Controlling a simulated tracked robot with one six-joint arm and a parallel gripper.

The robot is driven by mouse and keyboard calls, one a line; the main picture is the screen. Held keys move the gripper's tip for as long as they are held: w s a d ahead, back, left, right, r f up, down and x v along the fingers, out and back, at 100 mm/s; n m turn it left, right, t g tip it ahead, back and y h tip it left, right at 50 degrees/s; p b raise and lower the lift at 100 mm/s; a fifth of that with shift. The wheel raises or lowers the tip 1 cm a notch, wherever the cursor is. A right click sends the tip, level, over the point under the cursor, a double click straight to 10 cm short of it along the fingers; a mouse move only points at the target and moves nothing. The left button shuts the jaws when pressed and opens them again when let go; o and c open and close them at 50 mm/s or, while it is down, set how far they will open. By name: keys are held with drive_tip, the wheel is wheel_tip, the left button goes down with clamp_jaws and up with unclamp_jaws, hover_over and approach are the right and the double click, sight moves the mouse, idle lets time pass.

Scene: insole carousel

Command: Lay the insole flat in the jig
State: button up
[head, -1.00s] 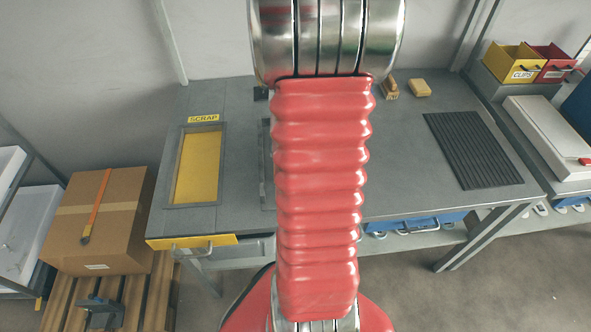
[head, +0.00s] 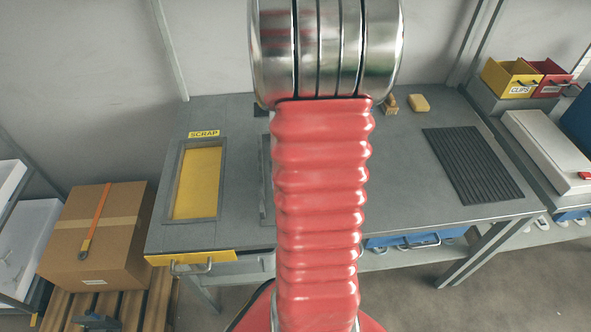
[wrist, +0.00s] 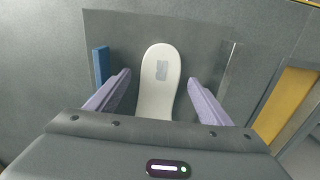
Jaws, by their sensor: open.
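The insole (wrist: 158,98) is a long white piece with a small grey patch near its rounded end, seen in the wrist view. It lies over a dark grey plate (wrist: 110,30), with a blue bar (wrist: 101,66) to its left and a thin grey rail (wrist: 228,68) to its right. This looks like the jig, but I cannot tell for sure. My gripper (wrist: 159,77) is open, its two purple fingers on either side of the insole with gaps. The insole's near end is hidden by my gripper body. In the head view my arm hides the gripper and insole.
The yellow scrap opening (head: 197,183) is at the bench's left, also at the wrist view's right (wrist: 286,103). A black ribbed mat (head: 476,165) lies on the right. A brush (head: 389,104) and yellow block (head: 419,103) stand at the back. A cardboard box (head: 98,240) is left of the bench.

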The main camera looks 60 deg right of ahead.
wheel_tip(320, 180, up, 13)
idle(0.6)
idle(0.9)
drive_tip(key=w+a+r+n+t, duration=0.1)
drive_tip(key=a+r+n, duration=0.2)
drive_tip(key=a, duration=0.7)
drive_tip(key=w+a+r+n+t, duration=0.1)
drive_tip(key=a+r+n+t, duration=0.1)
drive_tip(key=a, duration=0.8)
drive_tip(key=a+r+n+t, duration=0.2)
drive_tip(key=a+r+n, duration=0.3)
drive_tip(key=a, duration=0.5)
drive_tip(key=shift+w+a+r, duration=0.25)
drive_tip(key=shift+w+a, duration=0.1)
drive_tip(key=shift+w, duration=0.05)
